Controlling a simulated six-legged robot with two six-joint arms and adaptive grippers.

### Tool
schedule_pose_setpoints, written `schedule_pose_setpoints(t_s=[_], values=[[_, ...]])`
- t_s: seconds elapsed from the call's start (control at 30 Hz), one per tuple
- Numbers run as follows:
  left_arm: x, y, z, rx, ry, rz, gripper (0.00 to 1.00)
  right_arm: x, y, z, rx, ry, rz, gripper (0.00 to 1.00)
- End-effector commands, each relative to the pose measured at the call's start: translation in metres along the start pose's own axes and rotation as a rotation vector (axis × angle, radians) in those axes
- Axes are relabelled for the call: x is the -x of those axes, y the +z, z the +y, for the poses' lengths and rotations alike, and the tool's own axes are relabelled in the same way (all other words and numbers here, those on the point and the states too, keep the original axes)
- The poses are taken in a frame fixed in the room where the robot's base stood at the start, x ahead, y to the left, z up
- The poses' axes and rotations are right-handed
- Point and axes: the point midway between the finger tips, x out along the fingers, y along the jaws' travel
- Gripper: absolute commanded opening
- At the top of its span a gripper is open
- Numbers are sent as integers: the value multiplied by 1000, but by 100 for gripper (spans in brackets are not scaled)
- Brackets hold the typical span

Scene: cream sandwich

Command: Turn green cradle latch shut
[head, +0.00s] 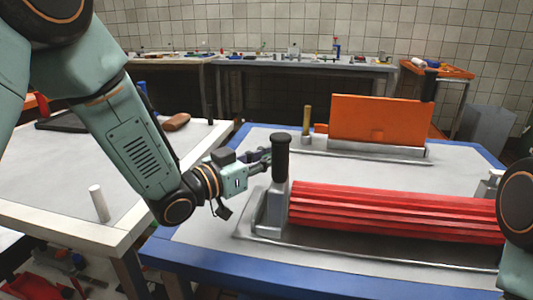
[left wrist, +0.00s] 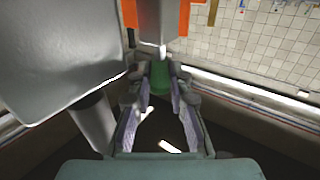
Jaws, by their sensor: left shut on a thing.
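My left gripper (head: 264,160) reaches in from the left to the left end of the metal cradle (head: 270,208). It is beside the upright black-gripped post (head: 281,160). In the left wrist view the fingers of my left gripper (left wrist: 160,92) are shut on a green piece (left wrist: 160,76), which looks like the green cradle latch. The green piece does not show in the head view, and how far it is turned cannot be told. A ribbed red roll (head: 390,212) lies along the cradle. My right gripper is not in view.
An orange panel (head: 375,120) stands in a metal holder behind the red roll, on the blue-edged table (head: 200,235). A side table (head: 60,170) at the left carries a white cylinder (head: 98,204).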

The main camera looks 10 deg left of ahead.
Motion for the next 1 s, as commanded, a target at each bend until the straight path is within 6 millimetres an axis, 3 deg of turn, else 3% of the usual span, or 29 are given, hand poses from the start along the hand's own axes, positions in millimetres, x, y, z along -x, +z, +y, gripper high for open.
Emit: schedule_pose_setpoints(t_s=[0.3, 0.7, 0.73, 1.0], values=[[0, -1, 6, -6, -115, -1, 0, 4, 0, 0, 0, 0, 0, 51], [0, -1, 5, -6, -133, 2, 0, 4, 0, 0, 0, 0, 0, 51], [0, 0, 5, -6, -133, 2, 19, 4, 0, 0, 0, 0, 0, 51], [0, 0, 5, -5, -133, 1, 42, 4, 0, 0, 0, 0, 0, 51]])
